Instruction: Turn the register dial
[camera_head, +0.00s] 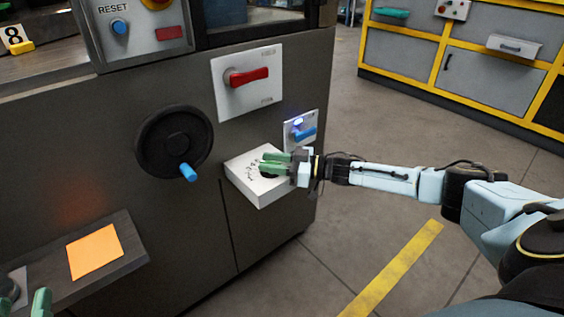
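The register dial seems to be the dark round knob (266,172) on the top of a white box (246,182) that juts from the machine front, with small dark marks around the knob. My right gripper (274,163) reaches in from the right. Its green fingers are at the knob and cover part of it. Whether they are closed on it or only beside it, I cannot tell. My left gripper (22,304) is at the bottom left corner, mostly cut off. Its green fingertips stand apart with nothing seen between them.
The machine front carries a black handwheel (160,143) with a blue handle, a red rotary switch (248,77) and a blue-handled switch (302,133). A shelf holds an orange sheet (95,252). Yellow-framed cabinets (490,75) stand behind, with open floor between.

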